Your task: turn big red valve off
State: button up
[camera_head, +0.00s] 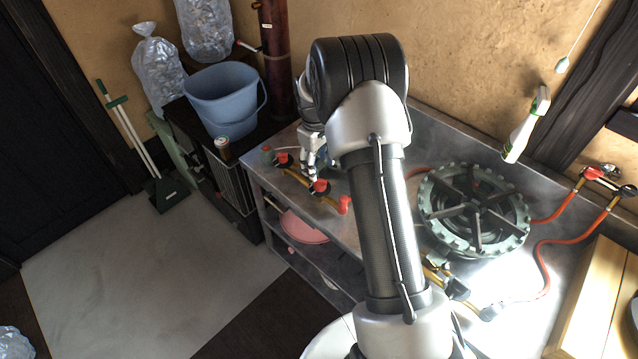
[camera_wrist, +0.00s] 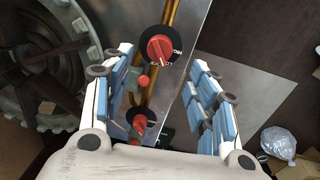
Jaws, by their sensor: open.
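A red valve knob (camera_wrist: 160,48) on a black marked dial sits on a brass pipe in the wrist view, just past and between my fingertips. A second red knob (camera_wrist: 138,122) on a black dial shows lower, between the fingers. A small red cap (camera_wrist: 144,81) lies between the two. In the head view, red knobs show on the pipe along the counter's front edge, one at the left (camera_head: 282,158) and one in the middle (camera_head: 320,186). My gripper (camera_head: 309,174) is open and empty above the pipe beside these knobs. Contact with a knob cannot be told.
A round green-grey gas burner (camera_head: 473,210) stands on the metal counter (camera_head: 425,118), with red hoses (camera_head: 552,243) to its right. A blue bucket (camera_head: 222,97) is on the dark cabinet at left. Open floor (camera_head: 150,265) lies in front of the counter.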

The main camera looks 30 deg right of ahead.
aim_at(319, 181)
jog(key=f, duration=0.2)
jog(key=f+b, duration=0.1)
jog(key=f, duration=0.2)
jog(key=f+b, duration=0.1)
jog(key=f, duration=0.2)
jog(key=shift+w+d+f, duration=0.1)
jog(key=shift+d+f, duration=0.05)
jog(key=shift+d, duration=0.1)
jog(key=c, duration=1.1)
